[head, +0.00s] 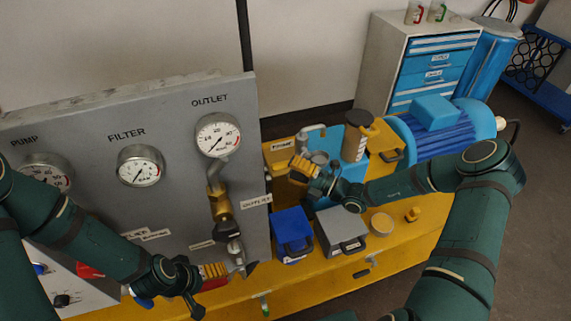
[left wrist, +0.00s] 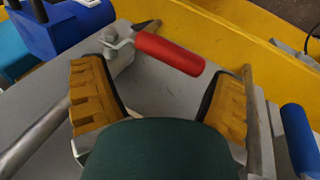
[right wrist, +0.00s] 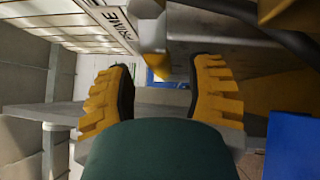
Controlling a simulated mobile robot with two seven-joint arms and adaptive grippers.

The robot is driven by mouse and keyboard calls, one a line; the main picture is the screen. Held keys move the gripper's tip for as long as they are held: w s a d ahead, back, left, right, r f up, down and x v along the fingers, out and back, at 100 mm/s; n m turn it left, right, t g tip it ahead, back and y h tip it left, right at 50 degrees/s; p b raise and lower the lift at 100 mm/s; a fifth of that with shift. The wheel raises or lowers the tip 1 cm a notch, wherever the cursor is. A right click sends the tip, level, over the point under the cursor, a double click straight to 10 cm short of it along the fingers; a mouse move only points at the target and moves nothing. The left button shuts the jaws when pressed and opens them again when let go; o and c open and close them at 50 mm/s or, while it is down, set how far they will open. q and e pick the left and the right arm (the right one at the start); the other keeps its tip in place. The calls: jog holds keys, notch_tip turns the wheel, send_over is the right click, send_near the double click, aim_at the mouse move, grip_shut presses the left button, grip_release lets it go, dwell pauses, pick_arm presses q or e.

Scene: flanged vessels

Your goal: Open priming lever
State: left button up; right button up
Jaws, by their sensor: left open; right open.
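A label reading PRIME (head: 282,145) stands at the back of the yellow bench, and it also shows in the right wrist view (right wrist: 113,20). A grey metal fitting (head: 312,129) is beside it; I cannot clearly make out the priming lever. My right gripper (head: 311,166) is open just in front of the label, with nothing between its fingers. A grey metal part (right wrist: 152,35) is ahead of its fingertips. My left gripper (head: 226,269) is open at the panel's lower right. A red handle (left wrist: 170,54) lies ahead of and between its fingers, apparently not gripped.
A blue box (head: 292,232) and a grey box (head: 341,230) sit on the yellow bench (head: 330,275) below my right gripper. A capped cylinder (head: 356,140) and a blue motor (head: 437,130) stand behind. The gauge panel (head: 95,110) fills the left.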

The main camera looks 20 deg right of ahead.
jog(key=shift+x, duration=1.4)
jog(key=shift+o, duration=0.2)
jog(key=shift+d, duration=0.1)
grip_shut()
